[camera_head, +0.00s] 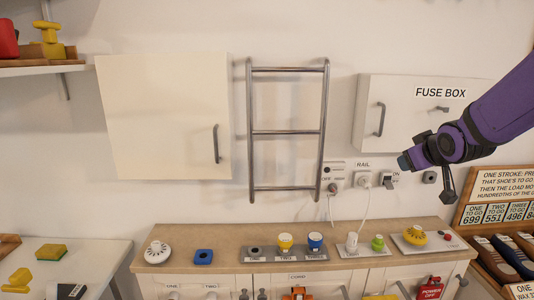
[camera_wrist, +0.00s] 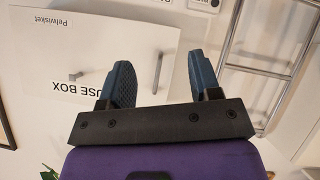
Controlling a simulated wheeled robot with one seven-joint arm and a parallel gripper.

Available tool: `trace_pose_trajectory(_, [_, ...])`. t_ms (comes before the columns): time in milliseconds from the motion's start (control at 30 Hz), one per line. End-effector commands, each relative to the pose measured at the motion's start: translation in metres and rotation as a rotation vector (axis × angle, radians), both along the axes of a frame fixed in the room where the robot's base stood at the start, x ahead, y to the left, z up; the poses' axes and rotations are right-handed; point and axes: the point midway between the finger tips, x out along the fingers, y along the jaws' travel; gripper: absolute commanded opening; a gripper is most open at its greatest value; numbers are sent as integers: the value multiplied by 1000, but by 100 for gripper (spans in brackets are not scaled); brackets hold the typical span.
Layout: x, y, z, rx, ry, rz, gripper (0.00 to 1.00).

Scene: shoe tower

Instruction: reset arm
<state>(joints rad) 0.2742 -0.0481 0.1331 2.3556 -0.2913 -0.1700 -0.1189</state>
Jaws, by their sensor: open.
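My purple arm reaches in from the right edge of the head view. My gripper (camera_head: 404,162) is raised above the counter, in front of the wall below the fuse box (camera_head: 377,108). In the wrist view my gripper (camera_wrist: 160,70) has its two dark blue fingers apart, with nothing between them. The wrist picture is upside down, and the white fuse box door with its label (camera_wrist: 58,88) shows beyond the fingers. I cannot tell the exact distance from the fingers to the wall.
A metal rail rack (camera_head: 288,132) and a white cabinet (camera_head: 165,118) are on the wall. Below, the wooden counter (camera_head: 210,235) bears knobs, cups and a socket plate. A white cord (camera_head: 364,205) hangs beside the switches. A shoe rack (camera_head: 500,215) stands right.

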Motion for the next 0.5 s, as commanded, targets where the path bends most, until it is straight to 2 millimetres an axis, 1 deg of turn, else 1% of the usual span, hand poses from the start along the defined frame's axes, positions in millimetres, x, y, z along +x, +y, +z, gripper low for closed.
trace_pose_trajectory(33, [-16, 5, 11, 3, 19, -17, 57])
trace_pose_trajectory(167, [-57, 14, 26, 31, 97, -71, 57])
trace_pose_trajectory(200, [-71, 17, 30, 40, 120, -86, 57])
trace_pose_trajectory(367, [-128, 28, 41, 91, 215, -139, 57])
trace_pose_trajectory(400, [-143, 32, 43, 106, 240, -151, 57])
trace_pose_trajectory(467, [-165, 36, 46, 129, 276, -165, 57])
trace_pose_trajectory(500, [-180, 40, 46, 146, 301, -174, 57])
